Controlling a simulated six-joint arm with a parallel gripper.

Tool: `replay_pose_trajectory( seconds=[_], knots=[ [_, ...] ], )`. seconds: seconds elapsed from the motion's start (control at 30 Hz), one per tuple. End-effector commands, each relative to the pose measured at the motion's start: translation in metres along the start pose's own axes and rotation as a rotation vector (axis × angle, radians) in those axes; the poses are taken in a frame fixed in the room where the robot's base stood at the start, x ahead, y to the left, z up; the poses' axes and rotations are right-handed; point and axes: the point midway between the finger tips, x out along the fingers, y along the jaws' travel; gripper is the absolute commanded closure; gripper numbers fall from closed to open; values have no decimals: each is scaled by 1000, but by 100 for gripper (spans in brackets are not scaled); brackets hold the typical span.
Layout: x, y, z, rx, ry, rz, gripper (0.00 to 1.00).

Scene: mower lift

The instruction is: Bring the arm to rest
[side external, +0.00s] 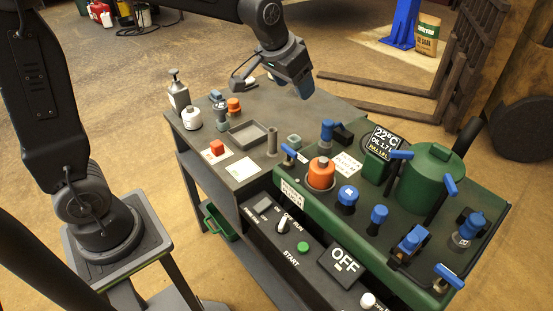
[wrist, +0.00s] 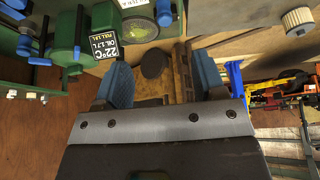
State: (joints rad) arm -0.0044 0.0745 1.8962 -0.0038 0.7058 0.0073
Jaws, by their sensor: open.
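My gripper (side external: 304,86) hangs in the air above the back right part of the grey bench (side external: 318,104) in the side view. Its two blue fingers stand apart in the wrist view (wrist: 163,85), with nothing between them. It touches nothing that I can see. My arm reaches in from the upper left.
The green machine deck (side external: 408,282) carries blue-capped parts, an orange cap (side external: 321,173) and a green tank (side external: 431,178). Its panel reads OFF (side external: 345,264). Bottles (side external: 178,92), a grey tray (side external: 247,135) and small parts stand on the bench. Pallet forks (side external: 380,95) lie behind.

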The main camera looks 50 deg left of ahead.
Motion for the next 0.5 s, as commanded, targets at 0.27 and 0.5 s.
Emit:
replay_pose_trajectory(
  seconds=[0.27,0.5],
  knots=[
    [-83,1,95,0,20,0,36],
    [-108,2,173,0,27,0,36]
  ],
)
